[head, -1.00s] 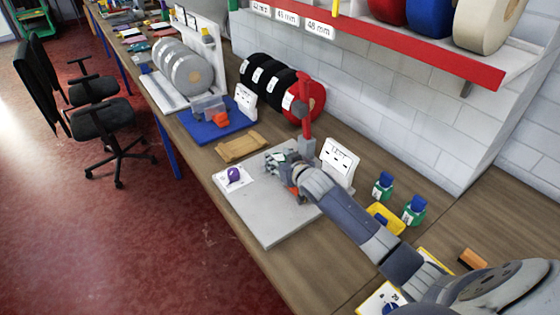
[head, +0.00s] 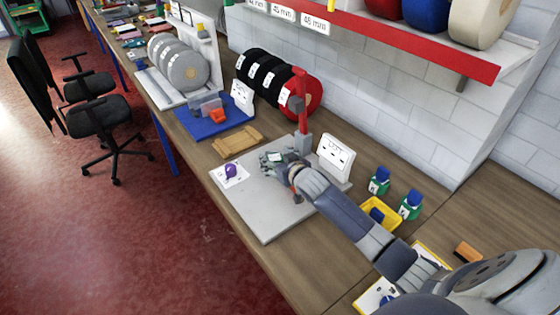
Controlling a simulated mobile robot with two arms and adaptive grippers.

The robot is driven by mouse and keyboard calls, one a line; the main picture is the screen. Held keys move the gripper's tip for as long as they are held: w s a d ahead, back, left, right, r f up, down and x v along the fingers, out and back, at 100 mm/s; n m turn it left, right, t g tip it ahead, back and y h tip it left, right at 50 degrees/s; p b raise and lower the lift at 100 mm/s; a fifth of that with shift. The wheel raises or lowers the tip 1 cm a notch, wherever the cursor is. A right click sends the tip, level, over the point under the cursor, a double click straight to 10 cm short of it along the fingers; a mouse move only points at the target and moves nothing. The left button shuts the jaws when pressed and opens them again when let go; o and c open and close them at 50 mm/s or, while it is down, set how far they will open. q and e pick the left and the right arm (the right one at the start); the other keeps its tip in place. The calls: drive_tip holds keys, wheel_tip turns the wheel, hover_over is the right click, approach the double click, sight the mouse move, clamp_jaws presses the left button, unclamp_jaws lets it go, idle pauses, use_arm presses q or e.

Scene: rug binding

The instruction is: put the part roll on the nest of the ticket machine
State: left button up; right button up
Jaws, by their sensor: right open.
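A small purple roll (head: 230,171), which I take for the part roll, sits on a white card at the left corner of a grey board (head: 262,222). A red upright post with a grey head (head: 302,105) stands at the board's back edge, beside a white sign (head: 336,156). I take this for the ticket machine; its nest cannot be made out, and my arm covers part of the board. My right gripper (head: 270,164) is open over the board, right of the purple roll and apart from it. My left gripper is not in view.
A wooden tray (head: 237,141) and a blue mat (head: 197,122) lie left of the board. Black and red rolls (head: 278,84) stand behind. Two green-and-blue bottles (head: 379,181) and a yellow bin (head: 391,226) are at right. The board's front is clear.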

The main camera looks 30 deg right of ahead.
drive_tip(key=shift+s+r, duration=0.2)
drive_tip(key=shift+s, duration=0.3)
drive_tip(key=b+v, duration=0.1)
drive_tip(key=v, duration=1)
